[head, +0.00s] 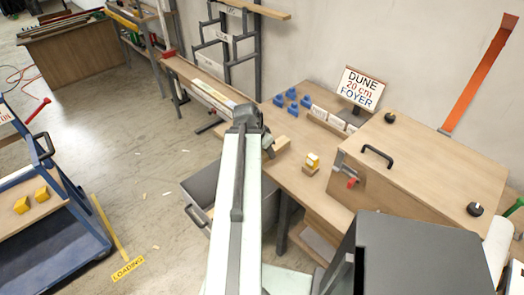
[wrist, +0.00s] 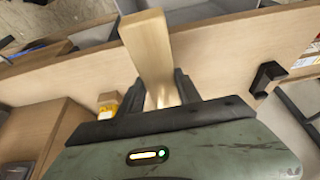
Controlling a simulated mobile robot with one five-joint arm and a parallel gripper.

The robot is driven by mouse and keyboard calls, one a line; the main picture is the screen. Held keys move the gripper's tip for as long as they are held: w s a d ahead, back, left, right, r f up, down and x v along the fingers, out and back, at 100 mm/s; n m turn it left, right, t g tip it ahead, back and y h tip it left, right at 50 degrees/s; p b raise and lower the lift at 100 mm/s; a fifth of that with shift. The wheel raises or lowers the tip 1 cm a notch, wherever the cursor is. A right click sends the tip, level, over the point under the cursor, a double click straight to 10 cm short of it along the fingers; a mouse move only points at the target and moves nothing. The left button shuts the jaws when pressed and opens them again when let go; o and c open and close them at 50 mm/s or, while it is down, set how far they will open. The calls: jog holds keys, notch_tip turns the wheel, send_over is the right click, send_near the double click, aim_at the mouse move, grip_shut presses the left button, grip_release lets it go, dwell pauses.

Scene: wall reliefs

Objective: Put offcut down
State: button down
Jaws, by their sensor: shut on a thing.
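The offcut (wrist: 150,48) is a pale, plain wooden block. In the wrist view my gripper (wrist: 161,92) is shut on its near end, and the block sticks out beyond the fingers toward the top of the picture. In the head view my gripper (head: 268,147) is over the wooden bench (head: 290,181), near its left edge, and the offcut (head: 282,145) shows just right of it. Whether the offcut touches the bench top cannot be told. My arm hides part of the bench and the floor behind it.
A yellow-and-white item on a wood block (head: 312,161) stands on the bench, right of my gripper. A large wooden box (head: 425,150) with a black handle fills the right side. Blue pieces (head: 290,97) and a sign (head: 361,88) stand behind. A grey bin (head: 196,190) is below left.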

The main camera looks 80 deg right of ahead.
jog(key=r+p, duration=0.7)
jog(key=shift+s+d+r+p, duration=0.15)
jog(key=shift+s+r+p, duration=0.2)
jog(key=shift+f+b, duration=0.3)
